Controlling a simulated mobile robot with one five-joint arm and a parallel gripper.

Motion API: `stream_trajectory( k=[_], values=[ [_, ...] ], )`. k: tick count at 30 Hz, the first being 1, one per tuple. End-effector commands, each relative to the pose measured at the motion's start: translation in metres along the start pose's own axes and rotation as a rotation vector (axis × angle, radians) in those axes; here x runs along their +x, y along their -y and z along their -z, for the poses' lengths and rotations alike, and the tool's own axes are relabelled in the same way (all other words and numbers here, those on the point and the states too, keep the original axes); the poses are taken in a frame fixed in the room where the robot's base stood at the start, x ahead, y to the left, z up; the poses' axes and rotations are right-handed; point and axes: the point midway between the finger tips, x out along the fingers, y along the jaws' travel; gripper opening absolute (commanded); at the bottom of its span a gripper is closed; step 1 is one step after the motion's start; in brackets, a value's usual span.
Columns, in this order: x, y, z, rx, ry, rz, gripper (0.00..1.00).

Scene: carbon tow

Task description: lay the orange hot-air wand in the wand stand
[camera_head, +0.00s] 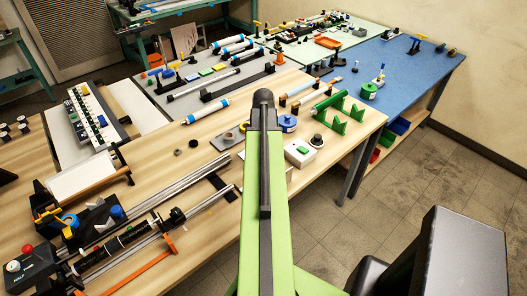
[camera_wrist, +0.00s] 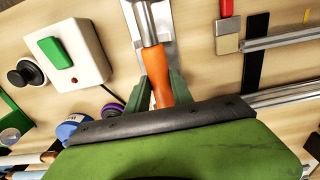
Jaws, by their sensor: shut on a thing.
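The orange hot-air wand (camera_wrist: 160,90) has an orange handle, a metal collar and a pale barrel toward the top of the wrist view. The green fingers of my gripper (camera_wrist: 158,92) stand either side of the handle and are shut on it. A light grey metal piece (camera_wrist: 165,48) lies under or behind the barrel; I cannot tell if it is the wand stand or if the wand touches it. In the head view my arm hides the gripper and the wand. No wand stand can be made out for certain.
A white box with a green switch (camera_wrist: 88,30) and a black knob (camera_wrist: 20,78) lie left of the wand in the wrist view. A blue spool (camera_head: 288,124) and green supports (camera_head: 340,124) stand right of my arm. Metal rails (camera_head: 165,181) lie to the left.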

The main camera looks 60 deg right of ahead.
Motion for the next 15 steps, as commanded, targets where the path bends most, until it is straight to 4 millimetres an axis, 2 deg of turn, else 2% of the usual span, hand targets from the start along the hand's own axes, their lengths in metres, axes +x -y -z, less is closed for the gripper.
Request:
stream_trajectory(
  k=[15],
  values=[
    [0.0064, 0.0006, 0.0005, -0.001, 0.000, 0.000, 0.00]
  ],
)
